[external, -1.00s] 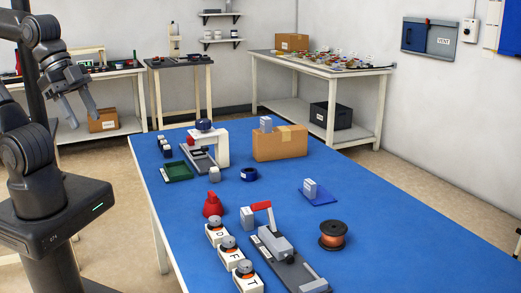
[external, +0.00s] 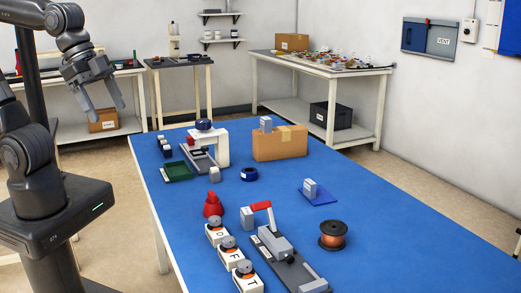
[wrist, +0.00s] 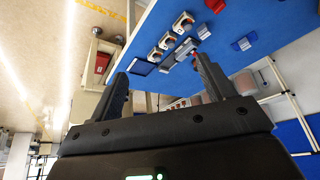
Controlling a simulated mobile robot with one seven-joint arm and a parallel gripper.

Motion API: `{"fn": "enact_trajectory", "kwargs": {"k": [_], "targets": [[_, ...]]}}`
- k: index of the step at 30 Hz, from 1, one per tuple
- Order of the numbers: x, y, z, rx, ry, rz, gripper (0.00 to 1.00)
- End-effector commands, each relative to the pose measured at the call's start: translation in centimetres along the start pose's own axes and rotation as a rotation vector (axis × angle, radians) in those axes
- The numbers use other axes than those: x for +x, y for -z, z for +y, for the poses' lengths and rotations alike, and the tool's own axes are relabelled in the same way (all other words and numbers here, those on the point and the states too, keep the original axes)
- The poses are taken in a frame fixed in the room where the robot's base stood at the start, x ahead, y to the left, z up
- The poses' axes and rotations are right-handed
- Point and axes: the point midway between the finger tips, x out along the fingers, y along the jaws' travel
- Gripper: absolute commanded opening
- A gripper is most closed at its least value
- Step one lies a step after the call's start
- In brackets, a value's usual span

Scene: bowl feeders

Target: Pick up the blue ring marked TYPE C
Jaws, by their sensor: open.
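A dark blue ring (external: 249,174) lies flat on the blue table, near its middle. A second dark blue ring (external: 204,125) sits on top of a white press-like stand (external: 222,148) at the back left of the table. I cannot read a TYPE C marking on either ring at this size. My gripper (external: 104,109) is open and empty, in the air left of the table and well away from both rings. In the wrist view its two fingers (wrist: 160,75) are spread apart with nothing between them; I cannot make out a ring there.
A green tray (external: 178,171), a red cone-like piece (external: 213,205), a red-handled clamp (external: 275,242) and an orange spool (external: 333,235) are also on the blue table (external: 400,230). Its right side is mostly clear.

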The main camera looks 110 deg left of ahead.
Motion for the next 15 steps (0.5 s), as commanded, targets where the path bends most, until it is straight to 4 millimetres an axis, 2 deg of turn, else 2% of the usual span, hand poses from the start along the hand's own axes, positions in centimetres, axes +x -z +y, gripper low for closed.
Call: {"fn": "enact_trajectory", "kwargs": {"k": [1, 6, 11, 15], "targets": [[0.5, 1.4, -1.0, -0.018, 0.011, -0.022, 0.75], [2.2, 5.6, -4.5, -0.058, 0.037, -0.077, 0.75], [4.6, 8.9, -8.5, -0.098, 0.057, -0.131, 0.75], [7.1, 11.2, -12.6, -0.135, 0.070, -0.177, 0.75]]}}
